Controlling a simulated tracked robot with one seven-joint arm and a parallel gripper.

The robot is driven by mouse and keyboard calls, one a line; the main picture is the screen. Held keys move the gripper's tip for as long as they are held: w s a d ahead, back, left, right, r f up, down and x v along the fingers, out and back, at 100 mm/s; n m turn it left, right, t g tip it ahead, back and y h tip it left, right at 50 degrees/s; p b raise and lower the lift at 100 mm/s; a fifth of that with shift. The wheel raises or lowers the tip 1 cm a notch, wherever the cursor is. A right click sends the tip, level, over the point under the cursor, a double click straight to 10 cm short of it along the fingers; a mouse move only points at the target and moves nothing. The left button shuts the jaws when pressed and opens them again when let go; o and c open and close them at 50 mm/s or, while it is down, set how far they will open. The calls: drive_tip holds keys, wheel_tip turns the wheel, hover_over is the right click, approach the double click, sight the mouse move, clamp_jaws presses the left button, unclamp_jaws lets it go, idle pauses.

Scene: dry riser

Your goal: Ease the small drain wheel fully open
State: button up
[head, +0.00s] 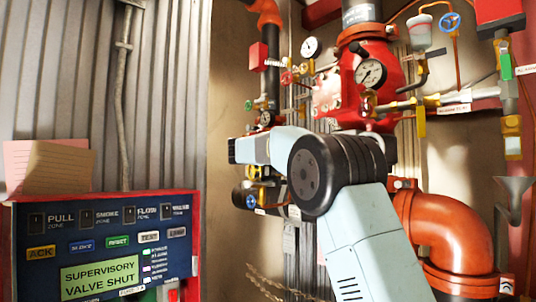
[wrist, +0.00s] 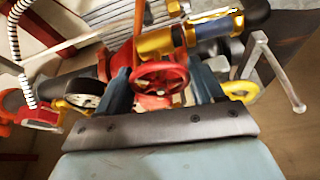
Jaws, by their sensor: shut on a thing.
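A small red spoked handwheel (wrist: 160,77) shows in the wrist view between the two blue-grey fingers of my gripper (wrist: 161,70). The gripper is shut on this wheel, one finger at each side of it. The parts behind the wheel are partly hidden by it and the fingers. In the head view my arm's end is over the left side of the pipework, and the fingers and the held wheel are hidden there. No mark shows how far the wheel is turned.
The head view shows a red valve body (head: 350,92), an orange elbow pipe (head: 455,235) and an alarm panel (head: 100,250).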

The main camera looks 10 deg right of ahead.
drive_tip(key=shift+w+a+f+n+g, duration=0.1)
drive_tip(key=shift+f+n+g, duration=0.25)
drive_tip(key=shift+n, duration=0.35)
drive_tip(key=o, duration=1)
drive_tip(key=shift+r, duration=0.1)
drive_tip(key=shift+r, duration=0.1)
drive_tip(key=v, duration=1.3)
drive_tip(key=shift+s, duration=0.45)
